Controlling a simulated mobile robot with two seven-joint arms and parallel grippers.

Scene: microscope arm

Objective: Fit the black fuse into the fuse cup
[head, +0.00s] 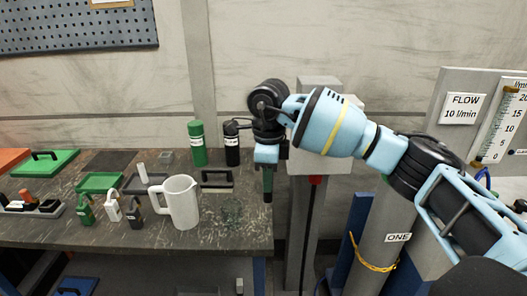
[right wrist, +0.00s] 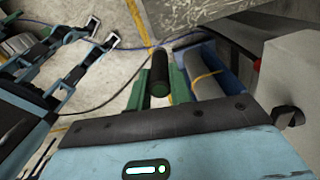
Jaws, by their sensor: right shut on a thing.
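My right gripper (head: 267,185) points down past the right end of the bench in the head view. It is shut on a dark cylinder, which I take to be the black fuse (right wrist: 160,70). In the right wrist view the fuse stands out between the green fingers, with a greenish end face. I cannot make out the fuse cup in either view.
A grey post with a pale box (head: 318,162) stands right of the gripper. A grey cylinder marked ONE (head: 388,215) stands farther right.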

